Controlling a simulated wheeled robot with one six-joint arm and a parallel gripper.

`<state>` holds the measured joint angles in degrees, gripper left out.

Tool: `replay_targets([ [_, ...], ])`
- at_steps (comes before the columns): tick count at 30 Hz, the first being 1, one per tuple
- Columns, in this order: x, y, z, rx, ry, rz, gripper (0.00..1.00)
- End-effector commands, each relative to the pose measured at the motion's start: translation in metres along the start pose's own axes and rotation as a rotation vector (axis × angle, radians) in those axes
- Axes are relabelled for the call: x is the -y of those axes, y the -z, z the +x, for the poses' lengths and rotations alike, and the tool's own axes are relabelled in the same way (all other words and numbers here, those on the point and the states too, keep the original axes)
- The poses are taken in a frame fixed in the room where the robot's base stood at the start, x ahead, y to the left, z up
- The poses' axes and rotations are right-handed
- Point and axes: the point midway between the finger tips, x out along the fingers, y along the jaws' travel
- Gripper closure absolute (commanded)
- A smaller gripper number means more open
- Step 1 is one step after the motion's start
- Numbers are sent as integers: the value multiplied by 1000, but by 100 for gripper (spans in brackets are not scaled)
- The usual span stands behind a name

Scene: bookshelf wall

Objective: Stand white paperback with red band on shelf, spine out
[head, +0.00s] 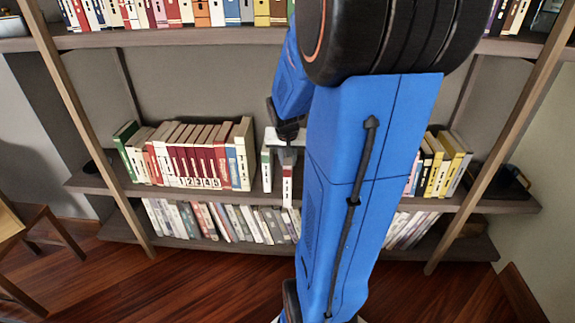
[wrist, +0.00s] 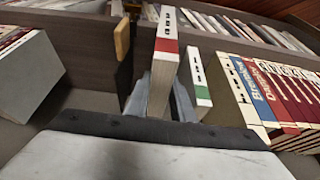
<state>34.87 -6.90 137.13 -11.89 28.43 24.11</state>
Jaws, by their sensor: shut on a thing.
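The white paperback with the red band (head: 287,190) is upright in my gripper (head: 287,152), its spine facing out toward the head camera. It is at the front of the middle shelf (head: 335,198), its lower end overlapping the shelf's front edge in the picture; I cannot tell whether it touches the board. In the wrist view, the fingers (wrist: 160,98) are shut on both sides of the paperback (wrist: 164,65). A white book with a green band (head: 266,170) stands just left of it in the head view, and close by in the wrist view (wrist: 198,78).
A row of books (head: 190,155) fills the left of the middle shelf. Yellow and other books (head: 443,165) stand at the right, partly hidden by my arm. A grey-sided book (wrist: 30,75) and a small tan object (wrist: 122,38) show in the wrist view. More books (head: 220,222) fill the lower shelf.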

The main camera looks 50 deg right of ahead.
Motion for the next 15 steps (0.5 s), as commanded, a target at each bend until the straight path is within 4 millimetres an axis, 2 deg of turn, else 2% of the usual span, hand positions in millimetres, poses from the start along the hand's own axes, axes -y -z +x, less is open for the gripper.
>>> replay_targets([
  [15, 0, 52, 24, 0, -1, 0, 100],
])
